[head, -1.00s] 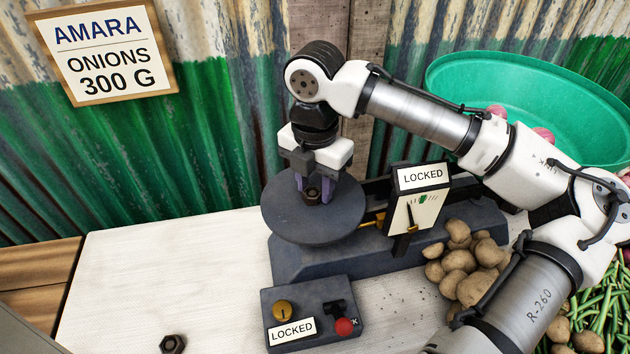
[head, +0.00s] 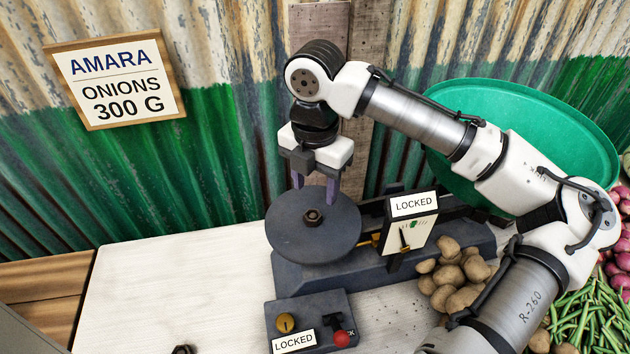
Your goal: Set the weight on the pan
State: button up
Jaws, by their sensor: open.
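The weight, a dark hex nut (head: 313,217), lies on the round dark pan (head: 290,243) of the balance, near its middle. My gripper (head: 315,196) is open above and just behind the nut, with its fingers apart and nothing between them. The balance's dial (head: 408,236) carries a LOCKED sign (head: 414,205). A second dark nut (head: 183,350) is partly cut off at the bottom edge, on the white table (head: 170,290).
A control box (head: 312,318) with a yellow knob, a red-tipped lever and a LOCKED label stands in front of the balance. Potatoes (head: 455,272) lie to the right, with green beans and red onions beyond. A green basin (head: 560,145) stands behind. The table's left side is clear.

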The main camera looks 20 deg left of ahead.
aim_at(315, 212)
jog(key=shift+r+p, duration=2.4)
jog(key=shift+r, duration=0.6)
